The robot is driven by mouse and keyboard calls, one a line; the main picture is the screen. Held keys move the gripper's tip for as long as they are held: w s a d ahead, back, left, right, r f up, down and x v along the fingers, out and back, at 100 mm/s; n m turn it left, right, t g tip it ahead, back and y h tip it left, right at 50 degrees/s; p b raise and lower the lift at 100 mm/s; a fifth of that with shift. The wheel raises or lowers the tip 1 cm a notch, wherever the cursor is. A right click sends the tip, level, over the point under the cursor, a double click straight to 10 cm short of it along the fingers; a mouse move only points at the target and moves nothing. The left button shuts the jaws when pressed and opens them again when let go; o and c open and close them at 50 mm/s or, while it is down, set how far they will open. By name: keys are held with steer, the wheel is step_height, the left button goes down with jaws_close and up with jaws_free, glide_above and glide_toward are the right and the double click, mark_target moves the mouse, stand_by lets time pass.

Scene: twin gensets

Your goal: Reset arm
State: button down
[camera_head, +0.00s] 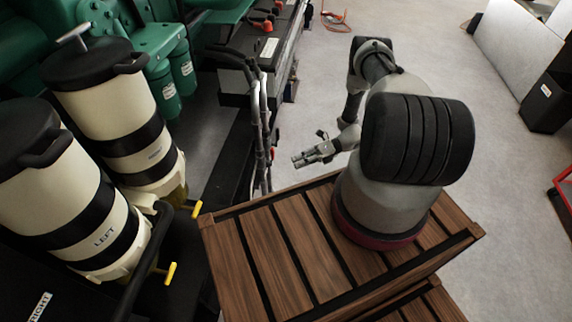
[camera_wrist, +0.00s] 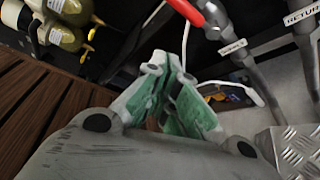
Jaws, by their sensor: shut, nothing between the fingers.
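My gripper (camera_head: 300,159) is stretched out to the left of my arm, over the gap between my wooden-slatted base and the green machinery. It is empty and touches nothing that I can see. In the wrist view its fingers (camera_wrist: 174,92) with green inner pads point up and away, with nothing between them. My arm is bent, its dark and grey links rising above the base.
Two cream canisters with black bands, one labelled LEFT (camera_head: 75,215), stand at left with yellow-handled valves (camera_head: 171,272). Dark hoses (camera_head: 262,130) run beside the green engine (camera_head: 155,40). Labelled pipes (camera_wrist: 240,55) show in the wrist view. Open floor (camera_head: 500,240) lies right; a black bin (camera_head: 546,102) stands there.

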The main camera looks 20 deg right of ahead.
steer(key=s+d+r+n+g+h, duration=0.25)
steer(key=s+d+n+g, duration=0.2)
steer(key=s+n, duration=0.5)
steer(key=d+r+n+g+h, duration=0.3)
steer(key=r+n+h, duration=0.85)
steer(key=r, duration=1.95)
steer(key=s+a+r+n+t, duration=0.1)
steer(key=s+r+n+t, duration=0.2)
steer(key=r, duration=0.5)
steer(key=s+a+r+n+t+h, duration=0.1)
steer(key=s+r+n+t, duration=0.3)
steer(key=r, duration=0.4)
steer(key=s+a+r+n+t, duration=0.2)
steer(key=s+r+n+t, duration=0.1)
steer(key=r, duration=0.6)
steer(key=shift+s+a+n+h, duration=0.3)
steer(key=shift+s+n, duration=0.5)
steer(key=shift+s, duration=0.15)
